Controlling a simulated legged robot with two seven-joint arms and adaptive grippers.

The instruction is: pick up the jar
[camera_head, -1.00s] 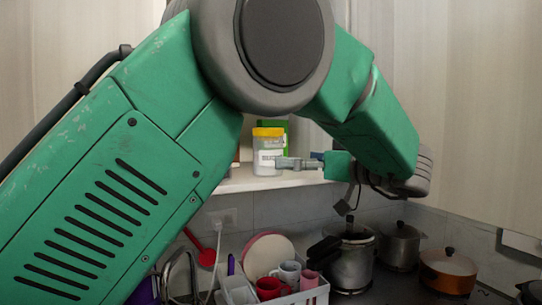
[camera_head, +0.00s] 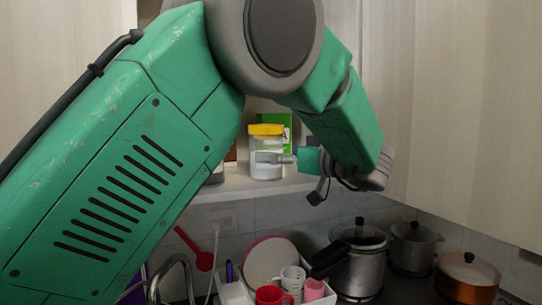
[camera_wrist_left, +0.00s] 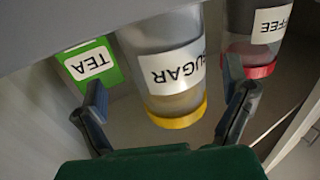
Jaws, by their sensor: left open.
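The jar is clear with a yellow lid and a white label (camera_head: 266,138). It stands on the shelf. In the left wrist view the picture is upside down and the jar's label reads SUGAR (camera_wrist_left: 180,72). In the wrist view the gripper (camera_wrist_left: 164,88) has one finger on each side of the jar. I cannot tell whether either finger touches it. My right gripper is not in view.
A green TEA box (camera_wrist_left: 92,66) and a red-lidded COFFEE jar (camera_wrist_left: 250,45) flank the jar on the shelf (camera_head: 240,188). Below are a dish rack with cups (camera_head: 292,277), a pressure cooker (camera_head: 358,262) and an orange pot (camera_head: 467,276). A cabinet panel (camera_head: 455,110) is at right.

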